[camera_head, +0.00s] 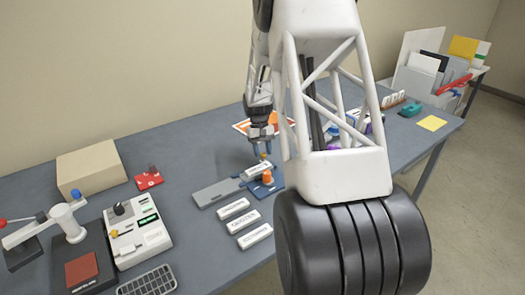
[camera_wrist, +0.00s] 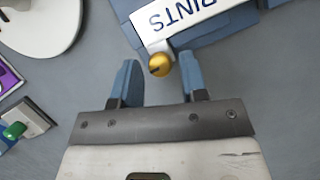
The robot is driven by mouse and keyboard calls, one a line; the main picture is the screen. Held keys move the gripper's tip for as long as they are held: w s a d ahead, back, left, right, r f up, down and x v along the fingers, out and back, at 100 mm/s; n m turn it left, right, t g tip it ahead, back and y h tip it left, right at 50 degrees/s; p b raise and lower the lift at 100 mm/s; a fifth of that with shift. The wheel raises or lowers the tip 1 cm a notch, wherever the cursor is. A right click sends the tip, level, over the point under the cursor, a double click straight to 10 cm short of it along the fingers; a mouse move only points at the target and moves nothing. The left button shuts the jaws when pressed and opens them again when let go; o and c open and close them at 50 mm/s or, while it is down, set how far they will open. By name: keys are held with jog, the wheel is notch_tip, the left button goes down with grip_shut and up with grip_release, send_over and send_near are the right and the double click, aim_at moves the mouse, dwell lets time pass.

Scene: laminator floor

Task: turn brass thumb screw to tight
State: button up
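The brass thumb screw (camera_wrist: 160,65) is a small round gold knob with a dark slot, at the end of a white block lettered "PRINTS" (camera_wrist: 183,14). In the head view the screw (camera_head: 263,157) is a small yellow spot just below my gripper (camera_head: 262,150). In the wrist view my gripper (camera_wrist: 158,72) is open, with one blue finger on each side of the screw near the fingertips. Gaps show between the screw and both fingers. Whether the fingertips are level with it in height is unclear.
The block sits on a blue fixture with an orange knob (camera_head: 267,177) beside a grey plate (camera_head: 216,192). Several white labelled bars (camera_head: 233,208) lie nearby. A control box (camera_head: 138,229), a press and a cardboard box (camera_head: 91,169) stand left.

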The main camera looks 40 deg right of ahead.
aim_at(263, 154)
jog(key=shift+o, duration=0.7)
jog(key=shift+r, duration=0.1)
jog(key=v, duration=0.7)
jog(key=shift+w+r, duration=0.2)
jog(key=shift+r, duration=0.05)
jog(key=shift+d, duration=0.1)
jog(key=s+m+t, duration=0.1)
jog(key=m, duration=0.1)
jog(key=s+m+t, duration=0.1)
jog(key=m, duration=0.1)
jog(key=s+a+m+t+h, duration=0.1)
jog(key=t, duration=0.1)
jog(key=shift+s+r+m, duration=0.2)
jog(key=shift+s+m, duration=0.1)
jog(key=shift+m, duration=0.1)
jog(key=shift+f, duration=0.15)
